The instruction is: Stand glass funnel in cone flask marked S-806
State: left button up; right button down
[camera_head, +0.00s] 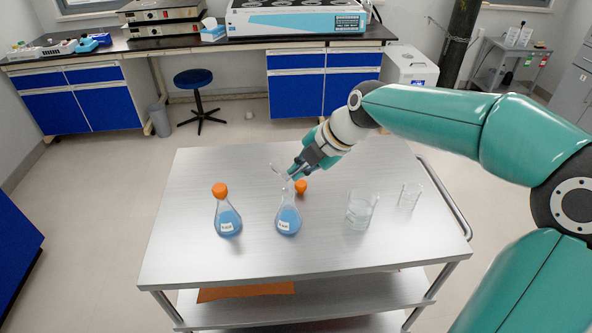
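Two cone flasks with blue liquid stand on the steel cart. The left flask (228,219) has an orange stopper (220,190). The middle flask (288,219) has no stopper in its mouth. Both carry white labels too small to read, so I cannot tell which is S-806. My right gripper (297,174) is at the middle flask's mouth, shut on the clear glass funnel (280,170). The funnel looks tilted, its wide end to the upper left. I cannot tell whether its stem is inside the neck. My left gripper is not in view.
An orange stopper (301,187) lies on the cart top (190,262) just behind the middle flask. A glass beaker (360,211) and a smaller glass (409,197) stand to the right. The cart's left and front are clear.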

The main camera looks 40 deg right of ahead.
jog(key=shift+b, duration=0.35)
dwell(0.9)
jog(key=shift+f+b, duration=2)
jog(key=shift+b, duration=0.25)
dwell(0.5)
jog(key=c, duration=1.2)
grip_release()
jog(key=shift+c, duration=0.2)
jog(key=shift+r, duration=0.15)
jog(key=v, duration=1.1)
jog(key=shift+s+d+r, duration=0.15)
jog(key=shift+s+r, duration=0.1)
